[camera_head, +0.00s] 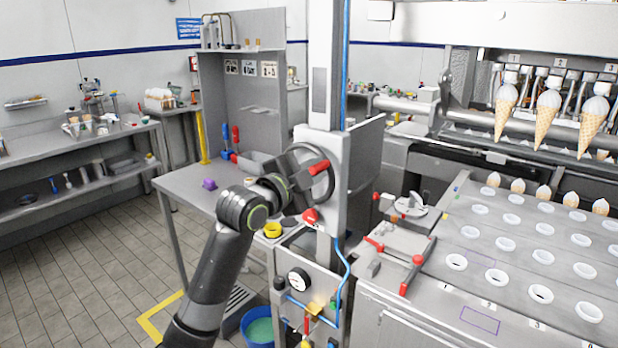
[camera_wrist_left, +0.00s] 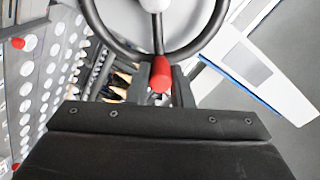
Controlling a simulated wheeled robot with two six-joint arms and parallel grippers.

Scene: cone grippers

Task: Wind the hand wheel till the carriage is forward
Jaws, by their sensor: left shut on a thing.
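The hand wheel (camera_head: 332,184), a dark ring with spokes, is mounted on the pale upright column of the machine. My left gripper (camera_head: 303,172) is at the wheel, and its red handle (camera_head: 321,167) shows beside the fingers. In the left wrist view the wheel rim (camera_wrist_left: 216,28) arches overhead, and the red handle (camera_wrist_left: 160,72) sits between the fingers, which are shut on it. A row of cones (camera_head: 549,112) hangs from holders (camera_head: 553,84) at the back right, above and behind the tray. I cannot tell which part is the carriage. My right gripper is not in view.
The holed cone tray (camera_head: 490,262) fills the right, with several cones standing along its back. A blue bucket (camera_head: 258,326) stands on the floor. A grey bench (camera_head: 190,181) is behind my arm.

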